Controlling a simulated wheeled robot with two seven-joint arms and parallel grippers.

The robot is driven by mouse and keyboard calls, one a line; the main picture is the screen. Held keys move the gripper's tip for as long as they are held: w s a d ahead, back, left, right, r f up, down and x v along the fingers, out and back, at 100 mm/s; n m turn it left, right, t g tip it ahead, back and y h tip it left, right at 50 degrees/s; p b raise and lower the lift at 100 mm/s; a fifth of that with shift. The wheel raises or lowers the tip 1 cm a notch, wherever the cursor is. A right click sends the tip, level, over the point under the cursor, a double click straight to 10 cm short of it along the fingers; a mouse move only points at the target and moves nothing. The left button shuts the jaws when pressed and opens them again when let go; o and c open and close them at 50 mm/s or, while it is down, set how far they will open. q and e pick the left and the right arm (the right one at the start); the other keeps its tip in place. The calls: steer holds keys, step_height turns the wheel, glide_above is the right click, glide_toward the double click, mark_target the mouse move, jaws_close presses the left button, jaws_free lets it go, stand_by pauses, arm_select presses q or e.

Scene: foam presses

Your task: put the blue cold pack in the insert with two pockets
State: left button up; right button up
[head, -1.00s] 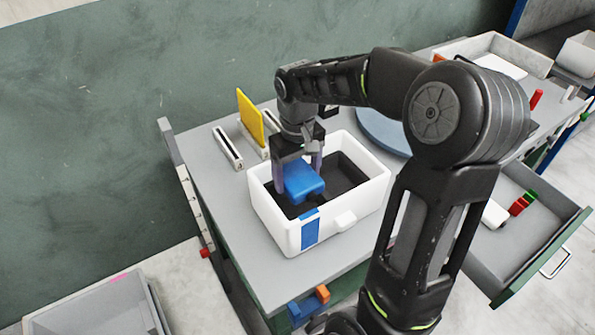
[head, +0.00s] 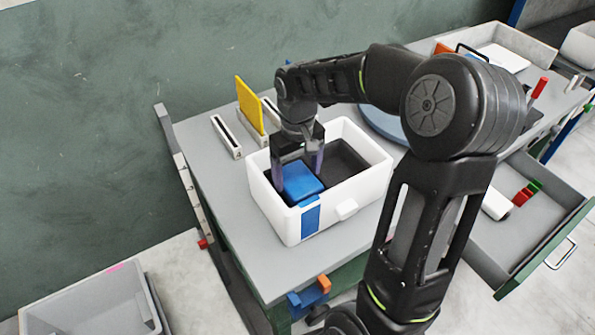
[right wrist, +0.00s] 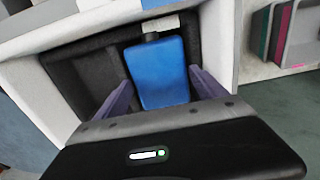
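The blue cold pack (head: 302,180) is low inside the white box (head: 368,188), at its left end. My right gripper (head: 297,168) points down into the box, with one finger on each side of the pack. The insert (head: 345,158) is dark foam inside the box, with bare foam right of the pack. It also shows in the right wrist view (right wrist: 92,75). The pocket under the pack is hidden, and I cannot tell if the pack touches bottom. My left gripper is not in view.
A yellow upright panel (head: 249,104) and a white slotted holder (head: 227,137) stand left of the box. A blue round thing (head: 383,122) is behind it, partly hidden by my right arm. An open drawer (head: 535,215) juts out at the right.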

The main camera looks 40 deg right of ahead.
steer(key=o, duration=0.4)
step_height(320, 180, up, 8)
steer(key=shift+f+b, duration=0.1)
steer(key=shift+b, duration=0.2)
stand_by(1.1)
